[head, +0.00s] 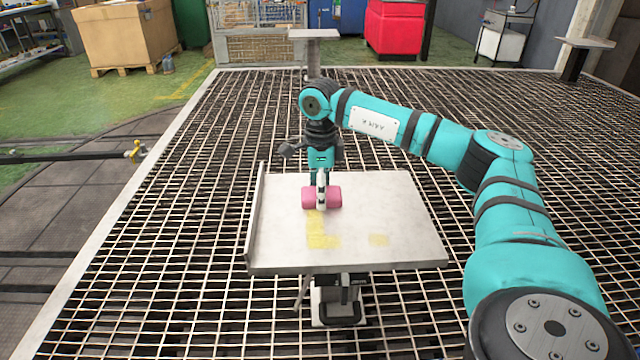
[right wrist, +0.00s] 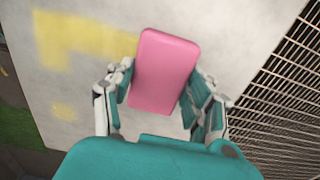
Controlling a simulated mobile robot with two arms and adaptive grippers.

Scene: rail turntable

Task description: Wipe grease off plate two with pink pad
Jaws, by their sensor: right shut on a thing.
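The pink pad (head: 335,198) is held between the fingers of my right gripper (head: 322,185), over the middle of a pale square plate (head: 400,210). I cannot tell whether it touches the plate. In the right wrist view the pad (right wrist: 165,70) sits between the two fingers of the right gripper (right wrist: 160,100). A yellow grease patch (head: 322,241) runs from just in front of the pad toward the near edge. No number shows on the plate. My left gripper is out of view.
The plate has a raised lip (head: 256,215) on its left and stands above a metal grating floor (head: 160,270). Another plate on a post (head: 314,34) stands behind, and one more (head: 586,42) at far right. A dark rail (head: 60,157) with a yellow fitting lies left.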

